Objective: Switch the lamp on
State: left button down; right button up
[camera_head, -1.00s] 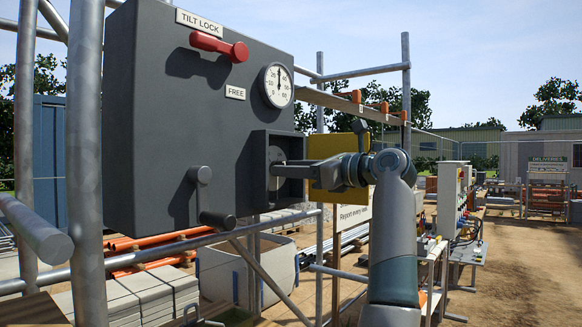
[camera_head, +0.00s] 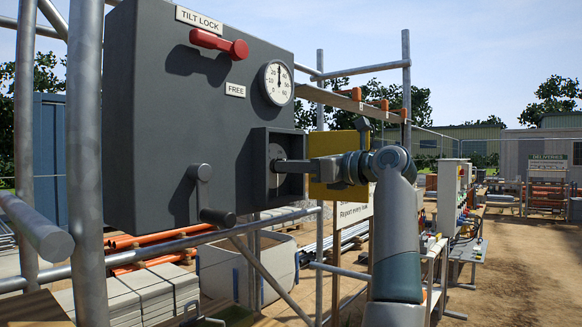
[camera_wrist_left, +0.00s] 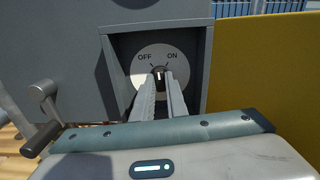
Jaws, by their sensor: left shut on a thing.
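A dark rotary knob (camera_wrist_left: 158,74) sits on a pale round dial (camera_wrist_left: 145,80) marked OFF on the left and ON on the right. A white mark on the knob points roughly upward between the two words. The dial is inside a square recess in the grey control box (camera_head: 160,110); its pale disc also shows in the head view (camera_head: 276,152). My left gripper (camera_wrist_left: 159,88) reaches into the recess and is shut on the knob. In the head view, its fingertips (camera_head: 280,166) hide the knob. My right gripper is in neither view. No lamp can be made out.
The box carries a red TILT LOCK lever (camera_head: 220,44), a FREE label, a gauge (camera_head: 277,83) and a crank handle (camera_head: 203,190). A yellow panel (camera_head: 335,178) stands right of the recess. Scaffold poles (camera_head: 87,150) stand at the left.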

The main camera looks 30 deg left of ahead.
pick_arm(q)
jog(key=shift+m, duration=4)
jog(key=c, duration=1.8)
grip_release()
jog(key=shift+o, duration=0.2)
jog(key=shift+d, duration=0.1)
